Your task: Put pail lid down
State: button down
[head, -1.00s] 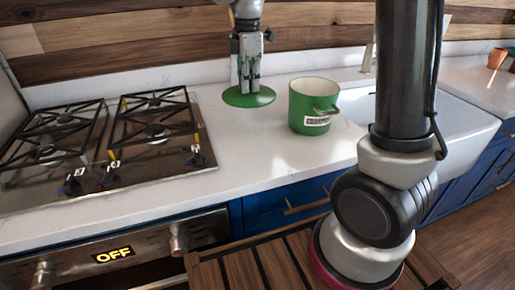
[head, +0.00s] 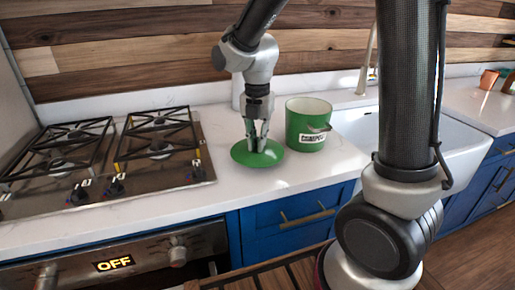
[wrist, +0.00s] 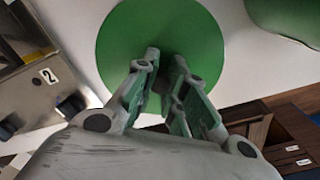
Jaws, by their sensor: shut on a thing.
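The green round pail lid (head: 240,155) is at the counter, left of the pail, and looks slightly tilted in the head view. My gripper (head: 256,146) points down at its middle, shut on the lid's handle, which the fingers mostly hide. The lid also fills the upper middle of the wrist view (wrist: 125,45), under my gripper (wrist: 167,75). Whether the lid touches the counter or hangs just above it I cannot tell. The green pail (head: 293,130) with a white label stands open and upright just right of the lid.
The gas cooktop (head: 190,170) lies to the left. The white sink (head: 455,135) is to the right, past the pail. The white counter (head: 300,170) is clear in front of the lid and pail. Blue drawers (head: 270,220) are below its edge.

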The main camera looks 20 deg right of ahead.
jog(key=shift+f, duration=1.25)
jog(key=c, duration=1.5)
grip_release()
jog(key=shift+f, duration=0.1)
